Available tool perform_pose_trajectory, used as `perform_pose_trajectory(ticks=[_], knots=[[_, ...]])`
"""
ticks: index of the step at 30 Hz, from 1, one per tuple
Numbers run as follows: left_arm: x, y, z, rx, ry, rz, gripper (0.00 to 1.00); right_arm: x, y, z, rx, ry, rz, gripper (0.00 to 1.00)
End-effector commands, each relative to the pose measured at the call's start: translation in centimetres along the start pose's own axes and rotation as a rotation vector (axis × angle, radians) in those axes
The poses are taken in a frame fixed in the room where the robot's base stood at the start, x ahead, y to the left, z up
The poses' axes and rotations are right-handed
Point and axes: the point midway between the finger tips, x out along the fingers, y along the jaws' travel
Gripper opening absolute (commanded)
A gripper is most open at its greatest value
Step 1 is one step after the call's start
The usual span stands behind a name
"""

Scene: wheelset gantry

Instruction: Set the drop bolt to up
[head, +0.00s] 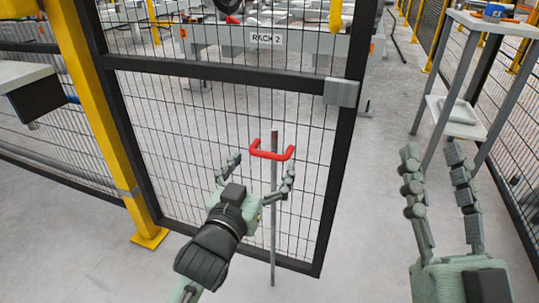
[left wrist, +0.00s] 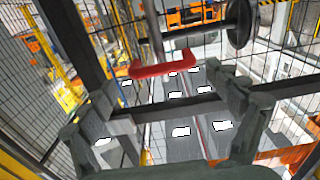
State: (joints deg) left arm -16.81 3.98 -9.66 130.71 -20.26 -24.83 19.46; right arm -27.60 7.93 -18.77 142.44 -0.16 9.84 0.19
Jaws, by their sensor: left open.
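The drop bolt is a thin grey vertical rod (head: 274,215) on the mesh gate (head: 322,200), with a red U-shaped handle (head: 270,153) near its top. The rod's lower end reaches down past the gate's bottom rail, close to the floor. My left gripper (head: 261,174) is open in front of the gate, with its fingers on either side of the rod just below the handle. In the left wrist view the red handle (left wrist: 163,66) shows ahead, beyond the open fingers; I see no contact. My right gripper (head: 436,165) is open and empty at the right.
A yellow post (head: 100,120) stands left of the gate. A grey box (head: 341,92) sits on the gate's right edge. A shelf unit (head: 437,105) stands at the back right. The floor between gate and shelf is clear. Racks stand behind the mesh.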

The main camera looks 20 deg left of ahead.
Motion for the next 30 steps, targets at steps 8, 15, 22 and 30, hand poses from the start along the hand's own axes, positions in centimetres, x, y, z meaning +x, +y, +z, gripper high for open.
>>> perform_pose_trajectory(ticks=[8,15,22,30], knots=[[3.4,0.0,0.1,0.0,-0.002,0.0,0.9,0.0,0.1,-0.5,-0.003,0.035,0.001,0.4],[3.8,0.0,0.1,0.0,-0.003,0.0,0.9,0.0,0.1,-0.5,-0.003,0.04,0.001,0.4],[3.8,0.0,0.1,0.0,-0.003,0.0,0.72,0.0,0.1,-0.5,-0.004,0.039,0.001,0.4],[3.8,0.1,0.1,-0.001,-0.003,0.001,0.39,0.0,0.1,-0.5,-0.004,0.039,0.001,0.4]])
